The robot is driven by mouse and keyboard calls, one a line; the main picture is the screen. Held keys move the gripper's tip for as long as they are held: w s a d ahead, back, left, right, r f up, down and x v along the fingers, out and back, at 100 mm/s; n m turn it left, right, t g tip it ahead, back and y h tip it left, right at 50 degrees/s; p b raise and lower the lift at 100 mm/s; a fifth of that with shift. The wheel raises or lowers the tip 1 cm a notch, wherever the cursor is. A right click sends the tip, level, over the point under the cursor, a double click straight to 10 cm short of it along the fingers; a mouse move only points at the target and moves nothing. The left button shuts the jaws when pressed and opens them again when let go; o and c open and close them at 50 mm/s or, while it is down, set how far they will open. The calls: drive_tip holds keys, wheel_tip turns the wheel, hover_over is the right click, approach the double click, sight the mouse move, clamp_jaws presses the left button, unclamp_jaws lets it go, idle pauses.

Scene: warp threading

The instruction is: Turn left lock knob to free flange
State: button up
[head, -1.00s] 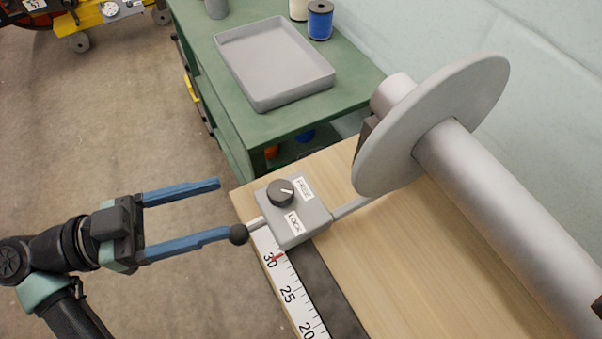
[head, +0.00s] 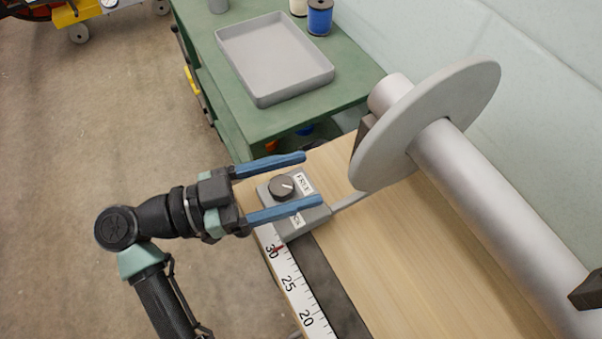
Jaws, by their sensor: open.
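The dark round lock knob (head: 282,187) sits on a grey lock box (head: 315,217) at the near left end of the wooden bench. A white mark on the knob points roughly right. A FREE label (head: 303,184) is beside it; the LOCK label is partly covered by the lower finger. My gripper (head: 311,179) is open and empty, its two blue fingers passing either side of the knob in the picture. I cannot tell their height above the box or whether they touch it. The grey flange disc (head: 430,125) stands on a metal roller (head: 500,210) at the right, a rod running from the box towards it.
A ruler strip (head: 290,285) with a red pointer near 30 runs along the bench (head: 400,260) edge. Behind is a green table (head: 222,75) with a grey tray (head: 265,96) and a blue spool (head: 320,18). Open floor lies left.

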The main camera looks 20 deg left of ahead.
drive_tip(key=shift+w+d, duration=0.4)
drive_tip(key=shift+d, duration=0.05)
clamp_jaws()
